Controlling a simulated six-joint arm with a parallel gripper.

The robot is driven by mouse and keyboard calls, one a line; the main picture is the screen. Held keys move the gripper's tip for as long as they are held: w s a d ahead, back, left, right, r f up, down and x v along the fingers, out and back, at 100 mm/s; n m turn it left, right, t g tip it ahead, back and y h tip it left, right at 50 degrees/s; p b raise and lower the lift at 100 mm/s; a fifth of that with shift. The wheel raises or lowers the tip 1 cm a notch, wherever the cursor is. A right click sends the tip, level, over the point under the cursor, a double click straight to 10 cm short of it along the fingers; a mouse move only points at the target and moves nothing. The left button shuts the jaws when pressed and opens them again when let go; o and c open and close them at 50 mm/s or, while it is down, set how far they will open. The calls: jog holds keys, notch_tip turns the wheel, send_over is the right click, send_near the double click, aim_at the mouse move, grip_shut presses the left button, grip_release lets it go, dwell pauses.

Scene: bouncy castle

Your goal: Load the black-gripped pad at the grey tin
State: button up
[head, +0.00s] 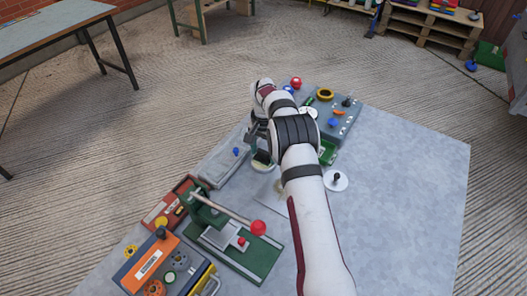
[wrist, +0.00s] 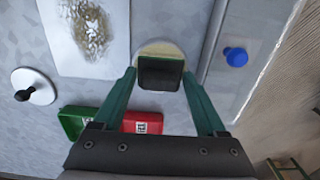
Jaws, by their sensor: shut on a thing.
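My gripper (wrist: 158,76) has green fingers, shut on the square black grip (wrist: 160,70) of the pad. A round pale disc (wrist: 158,47) shows just beyond the grip; I cannot tell whether it is the pad's own face or something under it. The grip (head: 262,156) and pale disc (head: 263,168) also show in the head view, partly behind my arm. A long flat grey case (head: 226,168) with a blue knob, possibly the grey tin, lies left of my gripper; in the wrist view the case (wrist: 262,25) is on the right.
A white disc with a black knob (head: 335,181) lies right of my arm. A stained white sheet (wrist: 70,28) and green (wrist: 77,122) and red (wrist: 142,121) trays lie near. A green lever press (head: 265,258) and orange box (head: 150,267) stand front left. The table's right side is clear.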

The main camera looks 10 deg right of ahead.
aim_at(264, 152)
dwell(0.3)
jog(key=shift+r, duration=3.45)
